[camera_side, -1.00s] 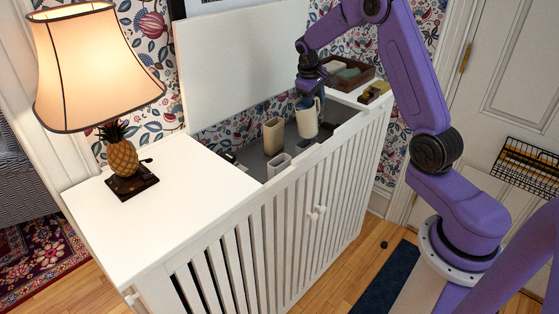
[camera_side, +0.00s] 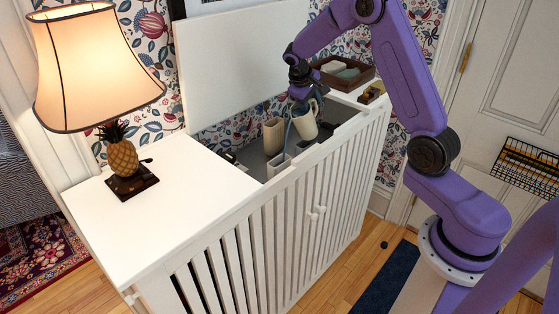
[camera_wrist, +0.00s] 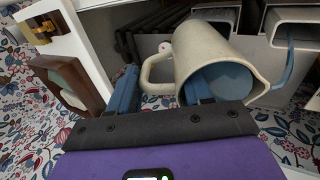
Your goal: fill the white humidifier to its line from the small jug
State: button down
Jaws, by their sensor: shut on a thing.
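The small cream jug (camera_side: 305,124) hangs tilted from my gripper (camera_side: 303,91), its handle up to the right and its mouth to the left. In the wrist view the jug (camera_wrist: 205,48) shows blue water inside, with my gripper (camera_wrist: 160,92) shut on it near its handle. A thin blue stream (camera_wrist: 286,68) leaves the lip; it also shows in the side view (camera_side: 287,132), running down toward a white open-topped box, apparently the humidifier (camera_side: 278,166). In the wrist view its top (camera_wrist: 292,14) is partly cut off. I cannot make out its line or water level.
A tall beige vessel (camera_side: 273,135) stands close behind the white box in the open cabinet (camera_side: 170,205). The raised lid (camera_side: 240,60) is behind. A brown tray (camera_side: 345,76) sits on the right end. A lamp (camera_side: 122,155) stands on the left top, which is otherwise mostly clear.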

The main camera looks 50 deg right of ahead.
aim_at(299, 129)
jog(key=shift+a+h, duration=0.4)
jog(key=shift+a+r+h, duration=0.7)
jog(key=shift+a+h, duration=0.1)
jog(key=shift+a, duration=0.15)
dwell(0.4)
jog(key=shift+a+f+h, duration=0.15)
jog(key=shift+a+h, duration=0.4)
jog(key=shift+h, duration=0.35)
dwell(0.4)
jog(key=shift+a+f+h, duration=0.25)
jog(key=shift+a+h, duration=0.2)
jog(key=shift+h, duration=0.45)
jog(key=shift+a+f+h, duration=0.25)
jog(key=shift+a+h, duration=0.2)
jog(key=shift+h, duration=0.45)
dwell(1.2)
jog(key=shift+d+r, duration=0.1)
